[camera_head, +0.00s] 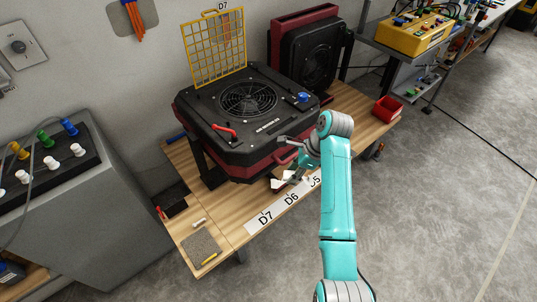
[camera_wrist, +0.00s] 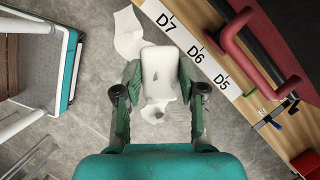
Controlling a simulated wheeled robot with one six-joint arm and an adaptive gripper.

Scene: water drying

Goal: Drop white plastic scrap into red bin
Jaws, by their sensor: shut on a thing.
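My gripper (camera_wrist: 159,82) is shut on a white plastic scrap (camera_wrist: 159,62), a pale block-like piece between its two green fingers in the wrist view. A thin, crumpled white piece (camera_wrist: 128,33) shows beyond it, and white bits (camera_wrist: 153,111) show between the fingers; I cannot tell whether these are attached to the held scrap. In the head view the gripper is at the bench's front edge, near the D6 label, partly hidden by my arm. The red bin (camera_head: 387,109) stands on the bench's far right end. Part of it shows in the wrist view (camera_wrist: 307,163).
A black and dark-red fan unit (camera_head: 240,120) fills the middle of the wooden bench (camera_head: 345,105), with its yellow grille (camera_head: 213,48) raised. A second fan unit (camera_head: 308,52) stands behind. A grey mat (camera_head: 201,250) lies at the near left. Floor in front is clear.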

